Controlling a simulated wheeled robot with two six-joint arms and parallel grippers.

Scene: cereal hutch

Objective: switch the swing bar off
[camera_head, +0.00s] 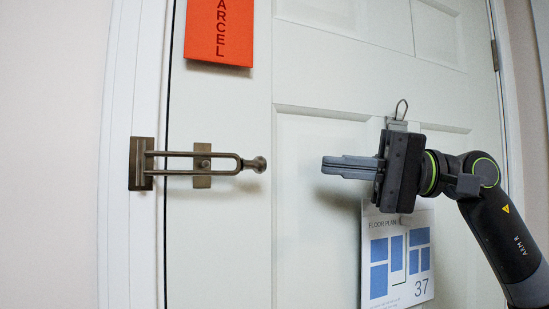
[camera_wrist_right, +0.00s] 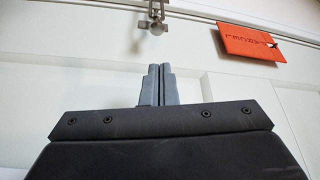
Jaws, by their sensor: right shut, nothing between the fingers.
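The bronze swing bar (camera_head: 205,154) is a long loop that lies horizontally across the gap between door frame and door. It is hinged on a plate (camera_head: 136,163) on the frame at the left. Its loop lies over a small plate with a stud (camera_head: 202,165) on the door, and its knob end (camera_head: 260,165) points right. My right gripper (camera_head: 324,165) is shut and empty, to the right of the knob and apart from it, pointing left. In the right wrist view the closed fingers (camera_wrist_right: 157,70) point toward the bar's knob (camera_wrist_right: 156,28). My left gripper is not in view.
The white panelled door (camera_head: 310,230) is closed. An orange parcel card (camera_head: 219,30) hangs above the bar. A floor plan sheet (camera_head: 398,262) hangs from a hook behind and below my right gripper. The door surface below the bar is clear.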

